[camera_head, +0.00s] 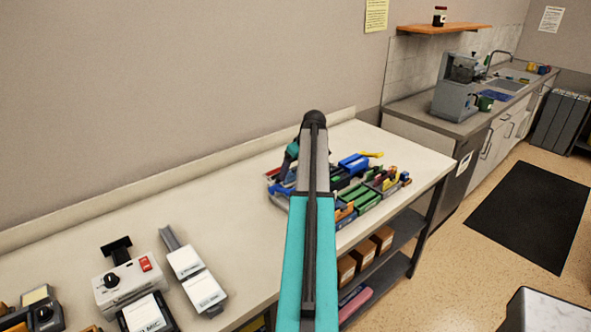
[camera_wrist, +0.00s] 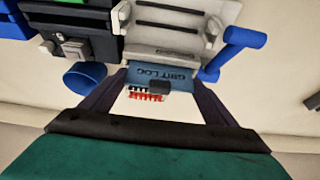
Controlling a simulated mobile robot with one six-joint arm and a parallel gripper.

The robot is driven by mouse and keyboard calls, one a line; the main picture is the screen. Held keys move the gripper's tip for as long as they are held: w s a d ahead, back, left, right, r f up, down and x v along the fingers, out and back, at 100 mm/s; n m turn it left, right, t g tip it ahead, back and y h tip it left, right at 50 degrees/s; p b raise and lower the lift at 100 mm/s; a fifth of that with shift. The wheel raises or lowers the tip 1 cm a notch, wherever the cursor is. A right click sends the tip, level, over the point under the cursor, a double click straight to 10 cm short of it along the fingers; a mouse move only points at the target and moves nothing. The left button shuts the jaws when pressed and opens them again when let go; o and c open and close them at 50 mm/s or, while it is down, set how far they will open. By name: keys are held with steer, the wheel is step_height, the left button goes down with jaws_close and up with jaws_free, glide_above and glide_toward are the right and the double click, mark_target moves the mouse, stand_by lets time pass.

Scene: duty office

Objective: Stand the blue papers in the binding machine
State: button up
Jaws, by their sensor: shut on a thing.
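In the wrist view, the blue papers (camera_wrist: 150,76), with dark lettering that seems to end in "LOG", are between the two dark fingers of my gripper (camera_wrist: 158,80), which is shut on them. A small dark block and a red toothed strip (camera_wrist: 147,97) show at their lower edge. The pale binding machine (camera_wrist: 178,38), with a slotted top and a blue handle (camera_wrist: 240,38), lies directly beyond the papers. The papers' far edge meets its front in the picture; I cannot tell whether they touch or stand in it.
A dark grey device (camera_wrist: 75,40) and a blue round cup or knob (camera_wrist: 86,78) are left of the machine in the wrist view. In the head view, colourful trays (camera_head: 370,197) crowd the table's right part. Bare table (camera_head: 215,205) lies left of my arm.

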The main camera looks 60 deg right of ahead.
stand_by(0.4)
steer(key=o, duration=1)
steer(key=shift+r, duration=0.1)
steer(key=shift+r+p, duration=2.05)
steer(key=shift+r, duration=2.35)
